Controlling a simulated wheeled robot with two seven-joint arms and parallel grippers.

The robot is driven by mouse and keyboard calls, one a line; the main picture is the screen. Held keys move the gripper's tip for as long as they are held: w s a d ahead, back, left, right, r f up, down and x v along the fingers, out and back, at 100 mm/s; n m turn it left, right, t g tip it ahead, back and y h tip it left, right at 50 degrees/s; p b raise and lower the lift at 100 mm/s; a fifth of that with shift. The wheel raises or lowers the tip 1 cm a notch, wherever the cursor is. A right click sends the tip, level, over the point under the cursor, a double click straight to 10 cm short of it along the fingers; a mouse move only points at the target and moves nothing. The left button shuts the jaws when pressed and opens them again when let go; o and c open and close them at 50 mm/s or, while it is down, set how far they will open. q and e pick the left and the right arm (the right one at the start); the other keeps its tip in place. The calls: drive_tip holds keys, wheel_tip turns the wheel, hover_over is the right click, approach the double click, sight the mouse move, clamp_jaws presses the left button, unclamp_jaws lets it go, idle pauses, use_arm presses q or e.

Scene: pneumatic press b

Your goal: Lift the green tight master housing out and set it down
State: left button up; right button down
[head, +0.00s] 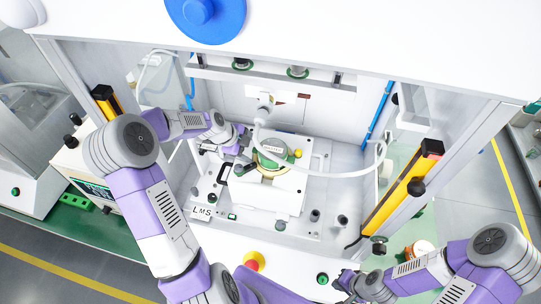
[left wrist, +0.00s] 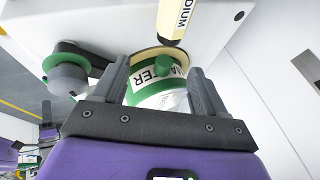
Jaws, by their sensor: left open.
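The green tight master housing (head: 272,152) is a round green-and-white part with a white label, seated in the white press fixture (head: 285,182). The housing's lower part is hidden by the gripper body. My right gripper (head: 345,284) is at the lower right, away from the fixture; its jaws are unclear.
A cream rod marked "DIUM" (left wrist: 174,20) stands close to the housing. A green-and-grey knob (left wrist: 66,72) is left of the fingers. A white hose (head: 345,172) arcs over the fixture's right side. Yellow-black posts (head: 400,195) flank the opening. A red-and-yellow button (head: 254,261) sits in front.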

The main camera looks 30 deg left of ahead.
sight(255, 150)
use_arm(q)
drive_tip(key=shift+d+x, duration=0.2)
drive_tip(key=shift+x, duration=0.85)
drive_tip(key=shift+s+d+r, duration=0.1)
drive_tip(key=shift+s, duration=0.1)
drive_tip(key=c, duration=0.7)
drive_tip(key=shift+w+d+f+h, duration=0.1)
drive_tip(key=shift+w+f+h, duration=0.15)
drive_tip(key=shift+w, duration=0.35)
drive_tip(key=c, duration=0.4)
drive_tip(key=shift+c, duration=1.4)
drive_tip(key=shift+s+r, duration=0.15)
drive_tip(key=shift+s, duration=0.05)
clamp_jaws()
drive_tip(key=shift+w, duration=0.1)
